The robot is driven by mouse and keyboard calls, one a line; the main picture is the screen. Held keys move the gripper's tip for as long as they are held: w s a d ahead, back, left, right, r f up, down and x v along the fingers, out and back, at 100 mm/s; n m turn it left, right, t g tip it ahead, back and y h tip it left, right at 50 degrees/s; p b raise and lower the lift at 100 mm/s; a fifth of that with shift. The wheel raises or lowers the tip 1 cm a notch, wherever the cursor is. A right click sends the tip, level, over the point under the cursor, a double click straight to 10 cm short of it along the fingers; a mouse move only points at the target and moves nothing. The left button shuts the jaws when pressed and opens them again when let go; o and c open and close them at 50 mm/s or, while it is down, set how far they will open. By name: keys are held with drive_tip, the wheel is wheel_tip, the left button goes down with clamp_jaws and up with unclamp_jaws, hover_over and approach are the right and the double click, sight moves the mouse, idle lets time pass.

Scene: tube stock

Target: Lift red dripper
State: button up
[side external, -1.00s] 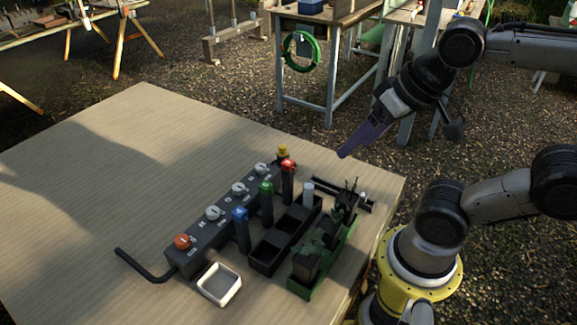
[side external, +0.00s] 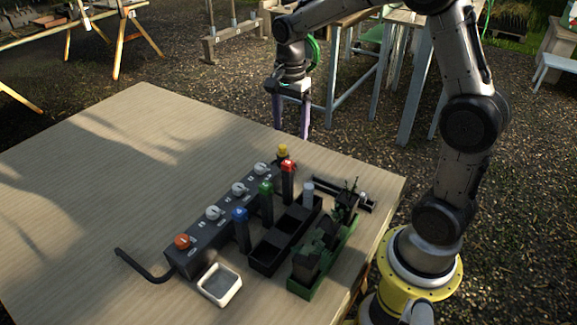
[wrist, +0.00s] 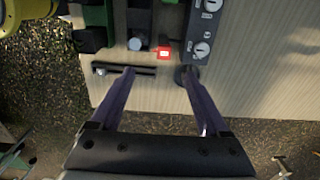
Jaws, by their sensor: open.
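The red dripper (side external: 288,168) stands upright, with a red cap on a dark body, between the grey control box and the black tray. In the wrist view its red cap (wrist: 164,51) shows from above, just past the fingertips and roughly between their lines. My gripper (side external: 291,130) is open and empty, with its two purple fingers pointing down. In the side external view it is above and behind the red dripper, near the table's far edge.
A green dripper (side external: 266,190) and a blue dripper (side external: 240,215) stand in line with the red one. The grey control box (side external: 225,222) with knobs is on the left. A black tray (side external: 268,256), green rack (side external: 325,272) and white dish (side external: 219,285) are nearby.

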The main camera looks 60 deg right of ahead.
sight(289, 162)
wheel_tip(289, 162, down, 8)
drive_tip(key=shift+r, duration=0.15)
drive_tip(key=shift+w+d+f, duration=0.1)
drive_tip(key=shift+f, duration=1.25)
drive_tip(key=shift+w+d+f, duration=0.1)
drive_tip(key=shift+f, duration=1.25)
clamp_jaws()
drive_tip(key=shift+r, duration=0.1)
